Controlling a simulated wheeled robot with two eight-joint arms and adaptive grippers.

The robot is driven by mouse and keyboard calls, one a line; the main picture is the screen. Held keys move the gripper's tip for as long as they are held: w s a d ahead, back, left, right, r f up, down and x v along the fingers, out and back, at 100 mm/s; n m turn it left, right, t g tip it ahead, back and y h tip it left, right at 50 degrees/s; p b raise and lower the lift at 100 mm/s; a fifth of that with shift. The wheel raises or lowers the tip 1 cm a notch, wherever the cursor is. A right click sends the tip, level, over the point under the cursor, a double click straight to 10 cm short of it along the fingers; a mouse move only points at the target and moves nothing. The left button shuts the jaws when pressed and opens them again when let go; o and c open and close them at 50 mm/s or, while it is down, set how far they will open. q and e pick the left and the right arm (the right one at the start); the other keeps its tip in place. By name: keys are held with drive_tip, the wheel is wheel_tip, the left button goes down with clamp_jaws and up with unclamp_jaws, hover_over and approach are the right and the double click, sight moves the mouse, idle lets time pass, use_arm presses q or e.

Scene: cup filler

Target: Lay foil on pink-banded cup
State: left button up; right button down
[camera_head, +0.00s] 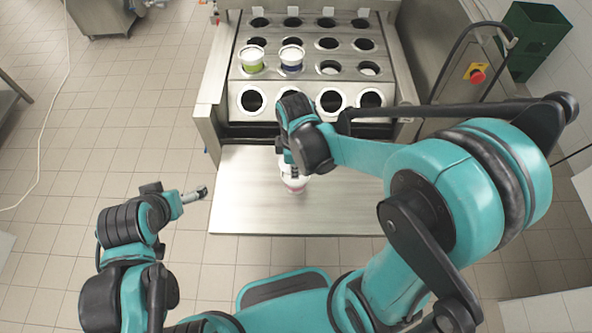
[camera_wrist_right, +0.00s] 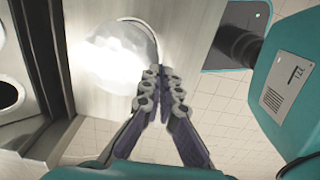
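A white cup (camera_head: 295,187) with a pinkish band low on its side stands on the metal shelf (camera_head: 240,200), partly hidden by my right gripper (camera_head: 290,166). In the right wrist view, a bright white round foil (camera_wrist_right: 112,52) lies over or just above the cup top; I cannot tell whether it touches the rim. My right gripper's fingertips (camera_wrist_right: 163,80) are close together at the foil's edge and appear shut on it. My left gripper (camera_head: 196,194) hangs left of the shelf, apart from the cup; its finger opening is not clear.
Behind the shelf is the filler plate (camera_head: 310,84) with rows of round holes. A green-banded cup (camera_head: 251,60) and a dark-blue-banded cup (camera_head: 291,60) sit in it. A red button (camera_head: 477,76) is at the right. The shelf's left part is clear.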

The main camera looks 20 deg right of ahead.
drive_tip(key=shift+f, duration=0.4)
wheel_tip(320, 180, down, 6)
drive_tip(key=b, duration=0.5)
drive_tip(key=shift+r, duration=0.2)
drive_tip(key=shift+f, duration=0.1)
idle(0.4)
drive_tip(key=c, duration=1.6)
unclamp_jaws()
drive_tip(key=shift+c, duration=0.2)
wheel_tip(320, 180, up, 12)
drive_tip(key=shift+r, duration=0.1)
